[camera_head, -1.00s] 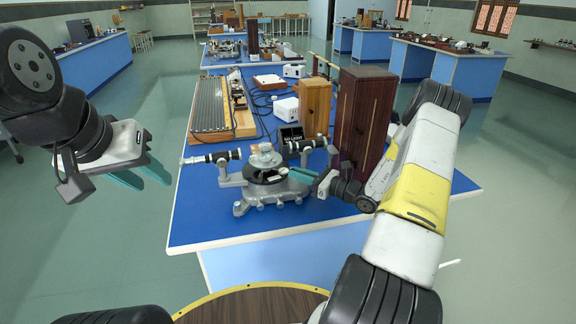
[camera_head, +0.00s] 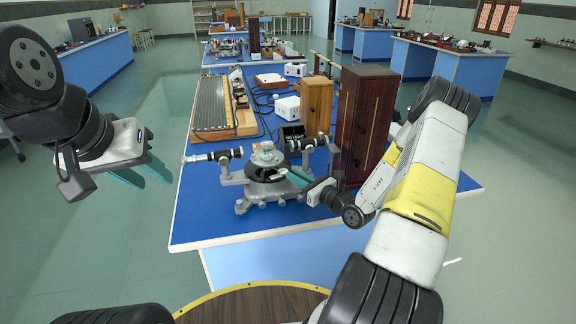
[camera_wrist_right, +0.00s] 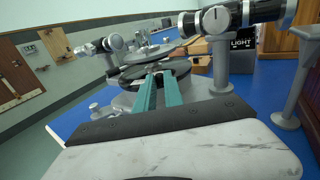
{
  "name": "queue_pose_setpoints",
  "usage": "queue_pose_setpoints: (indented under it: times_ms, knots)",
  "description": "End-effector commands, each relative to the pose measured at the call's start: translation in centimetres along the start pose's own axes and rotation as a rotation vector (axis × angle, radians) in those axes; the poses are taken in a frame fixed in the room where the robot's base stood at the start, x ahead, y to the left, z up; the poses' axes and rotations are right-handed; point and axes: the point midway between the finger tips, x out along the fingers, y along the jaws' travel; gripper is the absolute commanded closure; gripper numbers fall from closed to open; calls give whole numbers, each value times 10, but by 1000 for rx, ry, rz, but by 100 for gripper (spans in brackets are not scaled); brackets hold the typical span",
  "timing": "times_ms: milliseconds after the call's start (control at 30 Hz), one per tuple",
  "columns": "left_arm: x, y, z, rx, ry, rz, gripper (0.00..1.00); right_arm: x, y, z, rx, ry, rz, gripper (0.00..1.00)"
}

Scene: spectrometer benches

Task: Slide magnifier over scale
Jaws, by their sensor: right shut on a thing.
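The spectrometer (camera_head: 264,190) stands near the front of the blue bench, with a dark round scale plate (camera_wrist_right: 140,72) under its central table and a telescope tube on each side. My right gripper (camera_head: 291,175) reaches in from the right at the plate's edge. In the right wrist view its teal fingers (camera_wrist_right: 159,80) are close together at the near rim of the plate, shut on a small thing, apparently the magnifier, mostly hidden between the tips. My left gripper (camera_head: 140,175) is open and empty, off the bench's left edge.
A black box marked LIGHT (camera_wrist_right: 243,42) stands behind the spectrometer. A dark wooden cabinet (camera_head: 362,120) and a lighter wooden box (camera_head: 316,105) stand at the right. A long ribbed board (camera_head: 211,103) lies at the back left. The bench's front left corner is clear.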

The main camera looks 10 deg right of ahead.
Motion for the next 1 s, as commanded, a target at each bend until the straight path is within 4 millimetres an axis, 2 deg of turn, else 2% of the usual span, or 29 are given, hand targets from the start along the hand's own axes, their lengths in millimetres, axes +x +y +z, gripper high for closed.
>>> queue_pose_setpoints:
  times_ms: [500, 1000]
  knots:
    - [0, 0, 0, 0, 0, 0, 64, 4, 36, 0, 2, -1, 9, 100]
    - [0, 0, 0, 0, 0, 0, 64, 9, 55, 0, 6, -1, 24, 100]
